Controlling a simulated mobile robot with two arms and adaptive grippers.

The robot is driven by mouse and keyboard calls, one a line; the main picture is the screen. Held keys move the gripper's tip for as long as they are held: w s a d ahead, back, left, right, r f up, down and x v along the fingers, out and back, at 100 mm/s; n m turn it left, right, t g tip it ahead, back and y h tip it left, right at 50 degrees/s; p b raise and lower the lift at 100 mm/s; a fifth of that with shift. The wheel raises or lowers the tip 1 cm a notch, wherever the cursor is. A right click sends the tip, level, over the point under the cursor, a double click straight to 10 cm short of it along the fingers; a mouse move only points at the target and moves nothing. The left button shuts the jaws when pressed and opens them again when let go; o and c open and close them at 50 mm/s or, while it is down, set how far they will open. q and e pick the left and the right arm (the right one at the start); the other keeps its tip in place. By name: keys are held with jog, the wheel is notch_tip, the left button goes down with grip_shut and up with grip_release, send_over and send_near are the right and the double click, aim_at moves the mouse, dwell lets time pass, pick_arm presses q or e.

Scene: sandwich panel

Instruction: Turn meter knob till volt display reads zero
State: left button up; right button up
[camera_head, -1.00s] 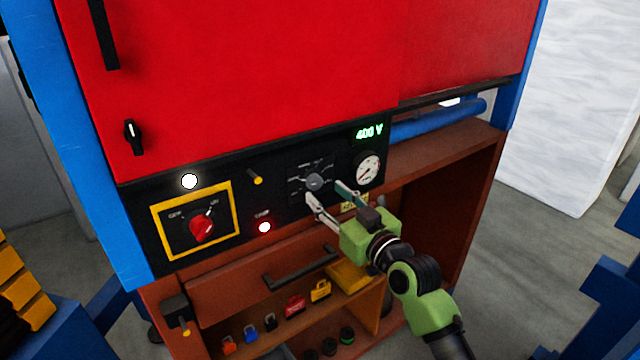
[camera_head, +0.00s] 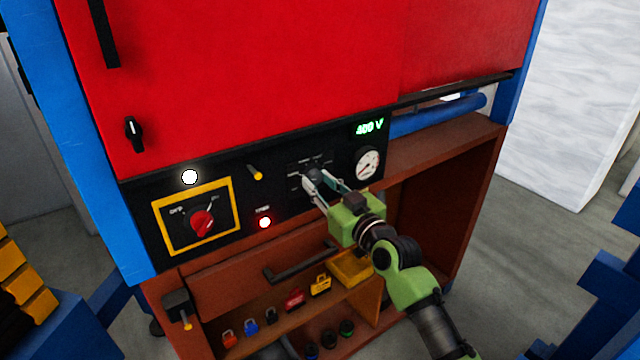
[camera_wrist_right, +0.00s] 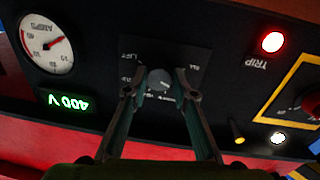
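The meter knob (camera_head: 313,178) is a small grey round knob on a black plate with white markings on the panel. In the right wrist view, which is upside down, the knob (camera_wrist_right: 159,80) sits between my right fingertips. The volt display (camera_head: 369,128) reads 400 V in green; it also shows in the right wrist view (camera_wrist_right: 68,103). My right gripper (camera_head: 321,180) is at the knob, one finger on each side. In the right wrist view my right gripper (camera_wrist_right: 160,79) looks open around it, with narrow gaps. My left gripper is not in view.
A round amps gauge (camera_head: 367,163) sits right of the knob. A red switch (camera_head: 202,223) in a yellow frame, a red trip lamp (camera_head: 265,222) and a white lamp (camera_head: 190,177) are to the left. Below are a drawer handle (camera_head: 300,262) and a shelf with several padlocks.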

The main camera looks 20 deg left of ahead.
jog(key=shift+m, duration=0.3)
jog(key=m+p, duration=0.1)
jog(key=m, duration=0.3)
jog(key=shift+r, duration=0.1)
jog(key=shift+m+g+p, duration=0.3)
jog(key=shift+m+p, duration=0.25)
jog(key=shift+m, duration=1.45)
jog(key=o, duration=1.1)
jog(key=v, duration=1.2)
jog(key=shift+s+r, duration=0.1)
